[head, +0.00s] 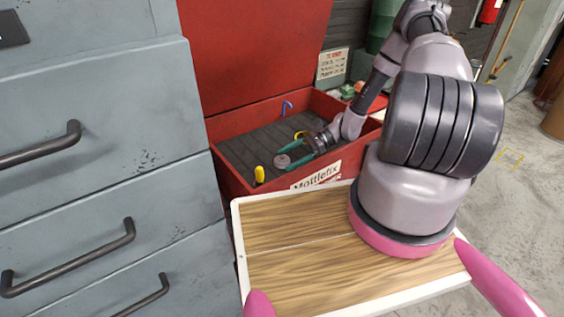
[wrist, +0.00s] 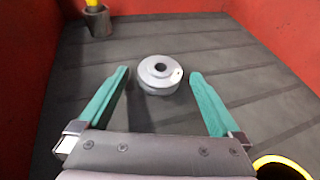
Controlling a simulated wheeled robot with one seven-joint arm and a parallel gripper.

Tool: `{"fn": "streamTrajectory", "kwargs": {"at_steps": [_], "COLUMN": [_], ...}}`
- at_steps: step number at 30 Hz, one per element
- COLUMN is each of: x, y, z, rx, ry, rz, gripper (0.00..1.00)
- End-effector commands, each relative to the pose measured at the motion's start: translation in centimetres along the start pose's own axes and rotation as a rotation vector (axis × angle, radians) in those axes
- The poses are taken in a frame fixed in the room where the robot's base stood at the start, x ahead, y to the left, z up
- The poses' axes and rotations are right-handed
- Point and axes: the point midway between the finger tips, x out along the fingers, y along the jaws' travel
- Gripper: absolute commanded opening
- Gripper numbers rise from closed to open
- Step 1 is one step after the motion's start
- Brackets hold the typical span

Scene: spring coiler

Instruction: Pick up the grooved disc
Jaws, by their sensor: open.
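The grooved disc (wrist: 160,74) is a grey metal wheel with a dark centre hole. It lies flat on the dark floor of the red toolbox, and in the head view it shows small (head: 282,161) near the box's front. My gripper (wrist: 158,75) has two green fingers, spread open, with the disc between and slightly beyond their tips and a gap on each side. In the head view my gripper (head: 284,157) reaches into the box from the right. Nothing is held.
The red toolbox (head: 222,182) has walls around the disc and a raised lid behind. A yellow-handled tool (head: 259,174) stands to the left, a blue hooked item (head: 287,107) at the back. A yellow ring (wrist: 283,165) lies near my gripper's right side. Grey drawers (head: 110,130) stand left.

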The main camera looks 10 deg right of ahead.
Motion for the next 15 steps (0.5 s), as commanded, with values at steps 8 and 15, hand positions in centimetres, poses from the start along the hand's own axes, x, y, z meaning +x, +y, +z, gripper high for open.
{"fn": "streamTrajectory", "kwargs": {"at_steps": [8, 15], "x": [-0.03, -0.04], "y": [-0.01, -0.03], "z": [0.00, 0.05], "rx": [-0.001, -0.001], "ry": [0.000, 0.000], "rz": [0.000, 0.000], "gripper": [0.58, 0.00]}}
